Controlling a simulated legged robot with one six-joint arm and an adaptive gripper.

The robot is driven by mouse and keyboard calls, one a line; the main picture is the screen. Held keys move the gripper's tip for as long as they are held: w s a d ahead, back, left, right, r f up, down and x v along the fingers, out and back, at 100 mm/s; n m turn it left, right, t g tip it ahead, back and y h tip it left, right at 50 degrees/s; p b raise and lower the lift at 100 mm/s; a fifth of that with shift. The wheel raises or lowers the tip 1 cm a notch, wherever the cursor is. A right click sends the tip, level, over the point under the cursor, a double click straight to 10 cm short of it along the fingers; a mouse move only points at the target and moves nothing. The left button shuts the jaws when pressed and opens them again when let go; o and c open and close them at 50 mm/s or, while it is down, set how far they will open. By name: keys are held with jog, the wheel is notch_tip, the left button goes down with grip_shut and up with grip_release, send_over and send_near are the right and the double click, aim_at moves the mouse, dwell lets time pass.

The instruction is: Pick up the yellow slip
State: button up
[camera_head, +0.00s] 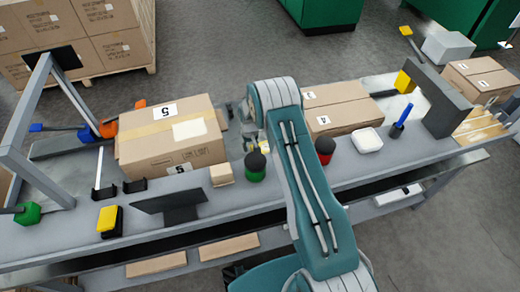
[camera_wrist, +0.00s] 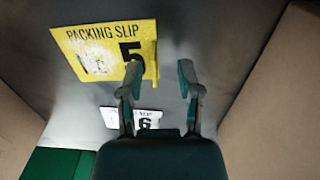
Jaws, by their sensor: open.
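The yellow slip (camera_wrist: 78,45) reads "PACKING SLIP" and 5. It lies on the grey surface in the wrist view, up and left of my gripper (camera_wrist: 160,72). My gripper's two fingers are apart with nothing held between them. The left fingertip overlaps the slip's lower right edge in the picture; I cannot tell whether it touches. In the head view my arm reaches over the bench between two cartons, and its end is mostly hidden.
A white slip marked 6 (camera_wrist: 112,116) lies nearer, partly behind the left finger. Cartons stand left (camera_head: 150,155) and right (camera_head: 338,117) of my arm. A green-based black-knobbed item (camera_head: 255,176) and a red one (camera_head: 325,158) stand close by on the bench (camera_head: 355,172).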

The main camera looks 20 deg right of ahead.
jog(key=shift+d+f, duration=0.1)
jog(key=shift+f, duration=0.35)
jog(key=shift+d, duration=0.25)
grip_shut()
jog(key=shift+a, duration=0.15)
